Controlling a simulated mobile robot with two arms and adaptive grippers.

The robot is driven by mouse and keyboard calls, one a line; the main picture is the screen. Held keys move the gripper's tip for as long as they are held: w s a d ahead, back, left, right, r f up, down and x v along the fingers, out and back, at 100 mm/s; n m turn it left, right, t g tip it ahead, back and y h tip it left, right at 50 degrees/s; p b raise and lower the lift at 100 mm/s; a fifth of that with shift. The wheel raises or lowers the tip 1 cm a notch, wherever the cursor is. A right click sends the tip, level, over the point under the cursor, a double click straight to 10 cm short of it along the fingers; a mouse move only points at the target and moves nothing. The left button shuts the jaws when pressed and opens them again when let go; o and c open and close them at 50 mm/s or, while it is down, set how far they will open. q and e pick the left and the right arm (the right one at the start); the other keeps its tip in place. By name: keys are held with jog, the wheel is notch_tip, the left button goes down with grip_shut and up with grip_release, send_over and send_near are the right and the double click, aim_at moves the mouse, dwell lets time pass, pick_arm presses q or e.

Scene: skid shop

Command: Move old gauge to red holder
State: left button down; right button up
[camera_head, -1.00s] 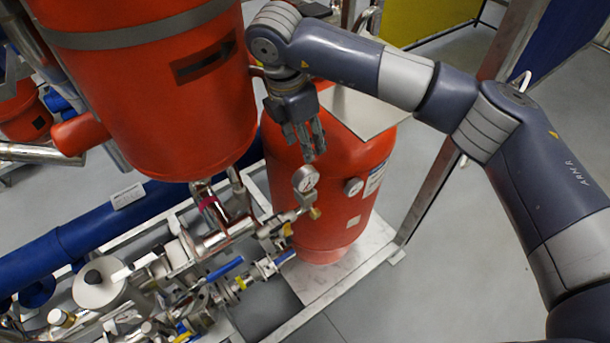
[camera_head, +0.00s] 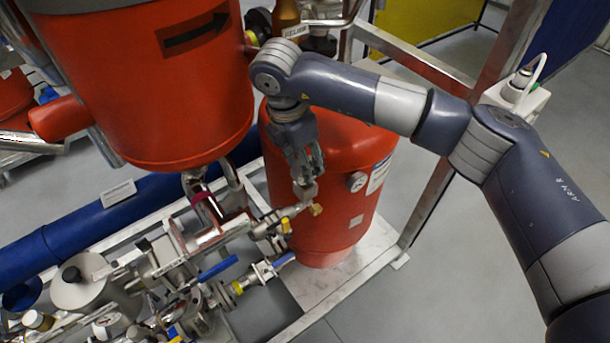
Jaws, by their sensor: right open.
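My right gripper (camera_head: 306,168) points down in front of the red tank (camera_head: 345,222). It is open, with its fingers around or in front of the spot where the old gauge sits on the pipe. The gauge's dial is hidden by the fingers; only the metal fitting (camera_head: 306,193) below them shows, above a brass end piece (camera_head: 316,209). I cannot tell whether the fingers touch the gauge. Another small gauge (camera_head: 357,182) sits on the tank to the right. I cannot make out a red holder. My left gripper is not in view.
A large red vessel (camera_head: 150,90) hangs close on the left. Pipes and valves with a blue handle (camera_head: 218,268) crowd the lower left. A metal frame post (camera_head: 425,205) stands right of the tank. A white box (camera_head: 515,95) shows behind my right arm. Floor is clear at lower right.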

jog(key=shift+r, duration=0.1)
jog(key=shift+c, duration=0.3)
jog(key=c, duration=0.7)
jog(key=shift+w+d+p+v, duration=0.15)
jog(key=shift+p+v, duration=0.15)
jog(key=shift+v, duration=0.7)
jog(key=shift+w+d+p+v, duration=0.1)
jog(key=shift+d+p+v, duration=0.15)
jog(key=shift+v, duration=0.7)
jog(key=shift+w+d+p+v, duration=0.1)
jog(key=shift+p+v, duration=0.25)
jog(key=shift+v, duration=0.65)
jog(key=shift+r, duration=0.1)
jog(key=shift+s, duration=0.1)
